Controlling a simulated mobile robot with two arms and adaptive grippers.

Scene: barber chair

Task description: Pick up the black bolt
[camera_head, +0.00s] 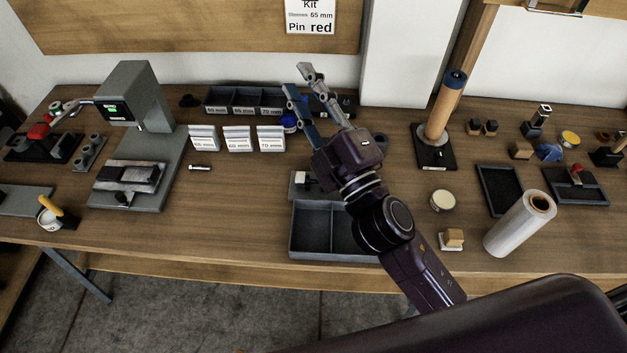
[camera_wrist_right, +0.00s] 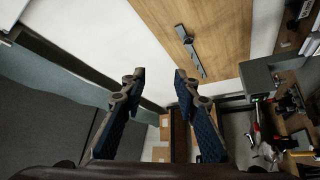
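I cannot make out a black bolt for certain in either view. A small dark piece (camera_head: 189,101) stands at the back of the workbench, left of the labelled bin, too small to identify. A small black and white rod (camera_head: 199,168) lies in front of the label stands. My right gripper (camera_head: 298,80) is raised above the middle of the bench, pointing to the back wall, and hides part of what lies behind it. In the right wrist view its fingers (camera_wrist_right: 158,76) are spread with nothing between them. My left gripper is not in view.
The workbench (camera_head: 250,195) carries a grey press (camera_head: 138,95) at left and a divided black bin (camera_head: 243,99) at back. A grey tray (camera_head: 312,225) lies under my right arm.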

